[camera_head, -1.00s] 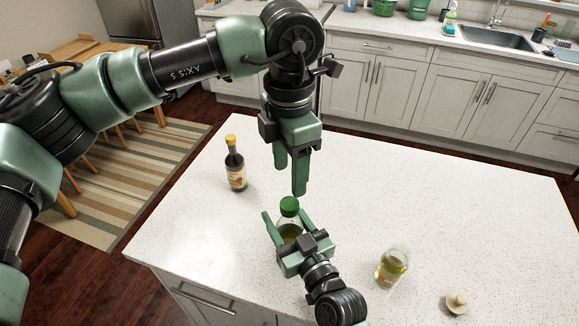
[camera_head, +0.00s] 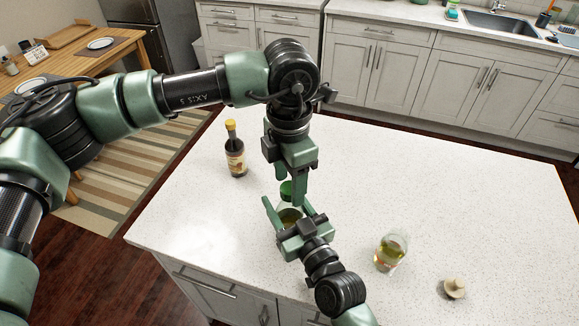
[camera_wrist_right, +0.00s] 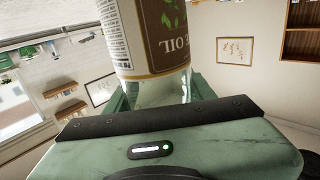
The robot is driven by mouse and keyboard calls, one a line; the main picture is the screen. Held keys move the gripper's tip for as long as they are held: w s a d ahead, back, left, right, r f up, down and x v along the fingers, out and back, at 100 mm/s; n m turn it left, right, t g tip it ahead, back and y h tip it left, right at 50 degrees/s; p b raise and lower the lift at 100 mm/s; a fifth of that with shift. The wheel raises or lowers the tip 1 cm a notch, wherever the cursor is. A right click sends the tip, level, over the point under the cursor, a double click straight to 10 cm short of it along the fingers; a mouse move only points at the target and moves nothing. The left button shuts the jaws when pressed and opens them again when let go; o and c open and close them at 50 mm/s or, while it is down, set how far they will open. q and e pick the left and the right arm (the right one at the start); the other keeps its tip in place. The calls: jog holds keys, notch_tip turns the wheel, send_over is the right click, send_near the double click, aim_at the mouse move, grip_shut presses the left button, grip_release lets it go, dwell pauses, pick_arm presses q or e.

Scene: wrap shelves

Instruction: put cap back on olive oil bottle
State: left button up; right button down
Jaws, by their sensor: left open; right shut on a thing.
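The olive oil bottle (camera_head: 289,215) stands in my right gripper (camera_head: 288,210), with a finger on each side. In the right wrist view the bottle (camera_wrist_right: 155,45) shows a brown label with "OIL" lettering, between the green fingers. The green cap (camera_head: 286,190) is at the bottle's top. My left gripper (camera_head: 289,184) points down over it, open, with its fingers around or beside the cap. A left finger hides part of the cap, so I cannot tell whether they touch or how firmly the cap sits.
A dark bottle with a yellow cap (camera_head: 236,155) stands on the white island counter (camera_head: 190,215), left of my grippers. A glass container of yellowish liquid (camera_head: 390,254) and a small beige stopper (camera_head: 454,288) are at the right. The counter's far right is clear.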

pick_arm(q)
jog(key=shift+f, duration=0.3)
grip_shut()
jog(key=shift+m, duration=0.8)
jog(key=shift+o, duration=0.8)
grip_release()
jog(key=shift+r, duration=0.1)
notch_tip(320, 180, up, 12)
